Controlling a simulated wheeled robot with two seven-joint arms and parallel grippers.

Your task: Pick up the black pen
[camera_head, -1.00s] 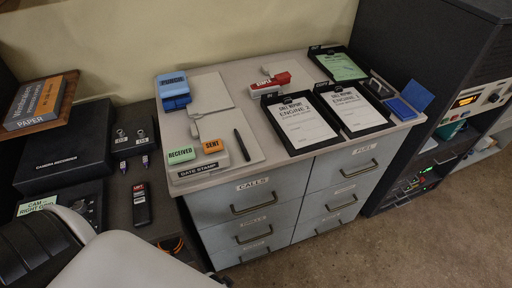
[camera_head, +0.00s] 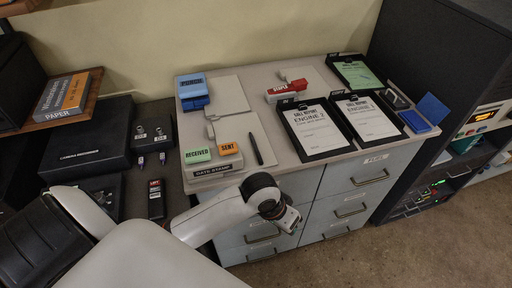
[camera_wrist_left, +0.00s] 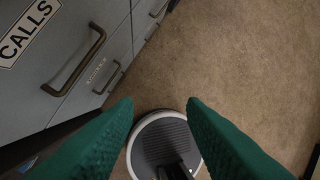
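The black pen (camera_head: 255,148) lies on the light cabinet top, just right of the green RECEIVED and orange SENT stamps. It lies by the right edge of a pale sheet. My left gripper (camera_head: 290,218) is in front of the cabinet, below the top's front edge and apart from the pen. In the left wrist view its two green fingers (camera_wrist_left: 160,125) are wide apart with nothing between them. That view shows the drawer fronts and the floor, not the pen. My right gripper is in neither view.
The RECEIVED stamp (camera_head: 197,155) and SENT stamp (camera_head: 229,149) stand left of the pen. A clipboard (camera_head: 317,129) lies to its right. Drawer handles (camera_wrist_left: 82,62) stick out from the cabinet front near my left gripper. A dark equipment rack (camera_head: 440,75) stands at right.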

